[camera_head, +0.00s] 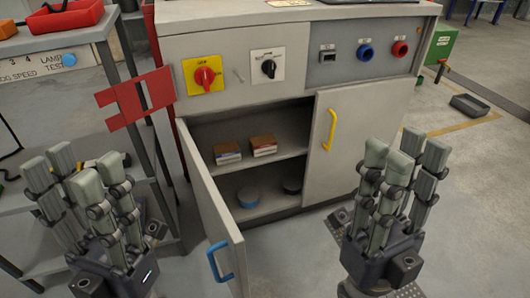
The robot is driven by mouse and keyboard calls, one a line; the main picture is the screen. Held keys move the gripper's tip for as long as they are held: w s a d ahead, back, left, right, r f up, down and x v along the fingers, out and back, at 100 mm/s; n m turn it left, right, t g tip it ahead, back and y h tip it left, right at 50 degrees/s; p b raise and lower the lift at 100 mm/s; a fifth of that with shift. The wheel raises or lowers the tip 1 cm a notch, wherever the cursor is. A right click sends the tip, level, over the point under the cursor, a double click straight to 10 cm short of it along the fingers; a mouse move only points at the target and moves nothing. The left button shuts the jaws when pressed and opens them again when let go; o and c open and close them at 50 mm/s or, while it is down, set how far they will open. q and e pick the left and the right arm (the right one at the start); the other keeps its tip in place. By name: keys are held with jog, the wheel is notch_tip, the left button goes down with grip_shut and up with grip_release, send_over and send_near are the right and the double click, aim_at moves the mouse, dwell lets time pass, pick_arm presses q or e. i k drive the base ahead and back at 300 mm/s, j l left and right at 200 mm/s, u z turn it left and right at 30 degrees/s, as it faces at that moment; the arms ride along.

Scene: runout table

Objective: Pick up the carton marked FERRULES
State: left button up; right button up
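Two small cartons with brown tops and pale, striped fronts sit on the upper shelf inside the grey cabinet (330,186). One is the left carton (227,152) and the other the right carton (264,146). Their lettering is too small to read, so I cannot tell which is marked FERRULES. My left gripper (74,172) is open and empty at the left, in front of the shelf rack. My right gripper (405,156) is open and empty in front of the cabinet's right side. Both are apart from the cartons.
The left door with a blue handle (219,261) stands open toward me; the right door with a yellow handle (329,130) is shut. A red bracket (135,98) projects beside the rack.

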aim_at(227, 152)
jog(key=i+l+u, duration=0.1)
jog(key=l+u, duration=0.25)
jog(key=l, duration=0.2)
jog(key=i+l+u, duration=0.1)
jog(key=l+u, duration=0.25)
jog(key=l, duration=0.7)
jog(key=i+l+z, duration=0.1)
jog(key=z, duration=0.25)
jog(key=i+l+z, duration=0.1)
jog(key=z, duration=0.2)
